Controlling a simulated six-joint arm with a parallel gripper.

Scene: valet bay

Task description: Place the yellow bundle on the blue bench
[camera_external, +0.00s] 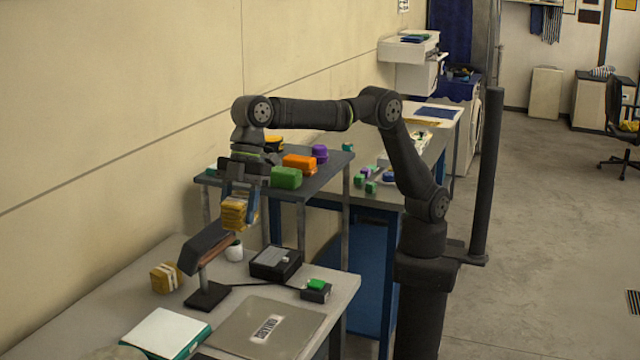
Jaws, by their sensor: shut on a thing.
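My gripper (240,204) points down and is shut on a yellow bundle (236,216). The bundle hangs above the near light table, just above a slanted brown panel on a stand. A second tan-yellow bundle with white bands (165,277) lies on the near table, left of the stand. The blue bench (368,262), with blue sides and a grey top, stands behind the near table; my arm passes in front of part of it.
A dark raised shelf (328,175) holds green, orange and purple bundles. Small green and purple things lie on the bench top. The slanted panel (206,247), white jar (234,251), black box (275,262) and green-white book (167,333) occupy the near table (338,285).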

